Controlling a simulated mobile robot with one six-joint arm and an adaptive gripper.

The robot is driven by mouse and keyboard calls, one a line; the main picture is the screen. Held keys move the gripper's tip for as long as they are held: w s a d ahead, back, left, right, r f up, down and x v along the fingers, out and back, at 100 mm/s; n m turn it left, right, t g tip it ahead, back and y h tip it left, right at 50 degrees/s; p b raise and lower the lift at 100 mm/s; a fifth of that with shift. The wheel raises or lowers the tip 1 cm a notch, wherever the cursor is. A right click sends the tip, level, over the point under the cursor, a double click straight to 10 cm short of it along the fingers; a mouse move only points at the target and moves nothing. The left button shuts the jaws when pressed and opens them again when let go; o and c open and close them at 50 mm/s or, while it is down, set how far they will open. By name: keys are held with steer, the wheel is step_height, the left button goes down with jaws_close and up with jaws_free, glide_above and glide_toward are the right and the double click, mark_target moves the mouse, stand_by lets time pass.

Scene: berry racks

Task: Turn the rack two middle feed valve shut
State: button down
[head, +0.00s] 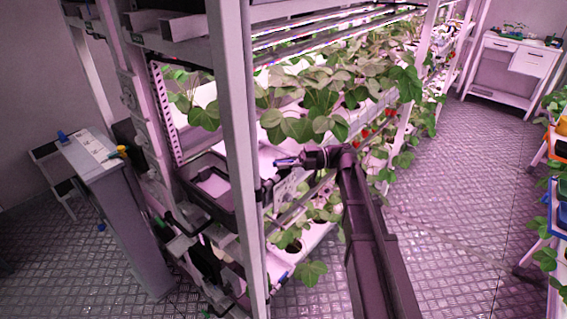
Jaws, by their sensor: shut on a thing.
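My gripper (303,160) reaches in from the right at the end of my dark arm, at the middle level of the strawberry rack (234,150). It is shut on the small blue-and-pale handle of the middle feed valve (286,162), just right of the rack's front post. My gripper covers part of the handle, and the picture is too small to tell its exact angle. Another valve with a blue handle (280,278) shows at the lower level. Thin dark pipework runs beside the post.
Leafy plants with red berries (365,132) hang close above and behind my arm. A grey cabinet (110,200) stands left of the rack. Coloured crates (561,210) line the right edge, and a white cabinet (508,70) stands far back. The aisle floor (455,200) is clear.

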steer(key=shift+s+m+t, duration=0.1)
steer(key=shift+m+t, duration=0.2)
steer(key=shift+t, duration=0.1)
steer(key=shift+m+t, duration=0.4)
steer(key=shift+t, duration=0.3)
steer(key=m+t, duration=0.1)
steer(key=t, duration=0.1)
steer(key=m+t, duration=0.2)
steer(key=t, duration=0.1)
steer(key=shift+s+m+t, duration=0.15)
steer(key=shift+m+t, duration=0.15)
steer(key=m+t+h, duration=0.2)
steer(key=m+t, duration=0.2)
steer(key=t, duration=0.1)
steer(key=shift+t, duration=0.4)
steer(key=shift+w+m+t+h, duration=0.2)
steer(key=shift+m+t+h, duration=0.3)
steer(key=shift+t+h, duration=0.1)
steer(key=shift+t, duration=0.3)
steer(key=c, duration=0.6)
jaws_free()
steer(key=shift+w, duration=0.1)
steer(key=shift+c, duration=0.2)
